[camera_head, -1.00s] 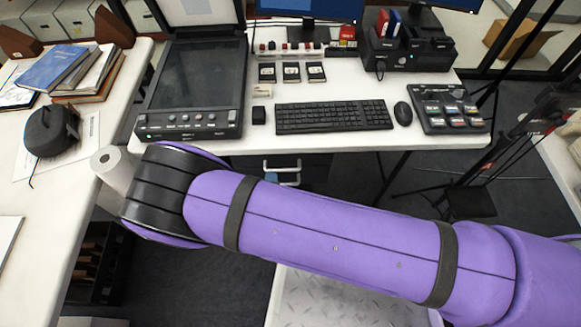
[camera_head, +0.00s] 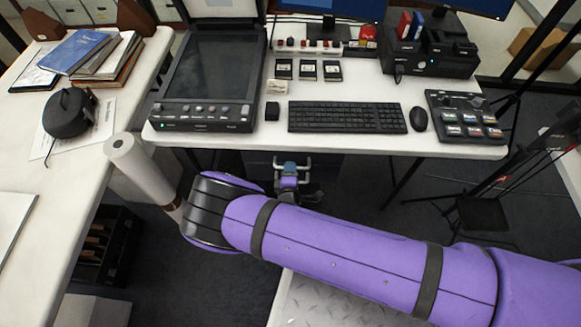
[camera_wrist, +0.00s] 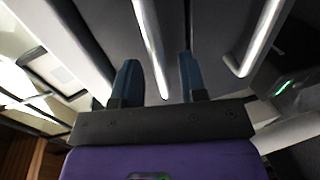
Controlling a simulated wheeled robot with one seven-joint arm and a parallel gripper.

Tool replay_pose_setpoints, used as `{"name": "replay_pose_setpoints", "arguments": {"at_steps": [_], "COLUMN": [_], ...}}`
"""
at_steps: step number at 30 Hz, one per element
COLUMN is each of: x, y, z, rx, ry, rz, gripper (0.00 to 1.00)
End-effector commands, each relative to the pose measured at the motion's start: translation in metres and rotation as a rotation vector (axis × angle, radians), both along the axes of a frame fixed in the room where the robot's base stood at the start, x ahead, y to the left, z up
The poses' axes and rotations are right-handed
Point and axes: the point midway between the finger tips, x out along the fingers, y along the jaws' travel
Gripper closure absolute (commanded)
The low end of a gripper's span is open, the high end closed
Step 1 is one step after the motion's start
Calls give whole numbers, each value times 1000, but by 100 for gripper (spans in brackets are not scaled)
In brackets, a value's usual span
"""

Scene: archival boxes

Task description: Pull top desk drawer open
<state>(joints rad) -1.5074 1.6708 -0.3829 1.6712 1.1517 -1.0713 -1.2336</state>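In the wrist view, my gripper (camera_wrist: 159,68) has two teal fingers spread apart in front of dark grey drawer fronts (camera_wrist: 206,45). One silver bar handle (camera_wrist: 151,45) runs between the fingers, with a visible gap to the right finger. A second silver handle (camera_wrist: 256,40) lies to the right, outside the fingers. I cannot tell whether either finger touches the handle. In the head view, my gripper (camera_head: 289,178) shows small under the desk's front edge, below the keyboard. The drawer fronts are mostly hidden there by the desk top and shadow.
The white desk (camera_head: 350,143) carries a scanner (camera_head: 212,80), a keyboard (camera_head: 347,117), a mouse (camera_head: 418,118) and a control panel (camera_head: 463,118). A white paper roll (camera_head: 145,168) stands left of my arm. A black stand (camera_head: 483,215) is at the right.

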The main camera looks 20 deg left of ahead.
Motion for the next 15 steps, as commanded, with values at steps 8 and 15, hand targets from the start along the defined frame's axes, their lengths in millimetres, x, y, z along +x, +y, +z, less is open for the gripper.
{"name": "replay_pose_setpoints", "arguments": {"at_steps": [8, 15], "x": [17, 18], "y": [5, 5], "z": [-3, -4], "rx": [1, 1], "ry": [0, 0], "rz": [1, 1], "gripper": [61, 61]}}
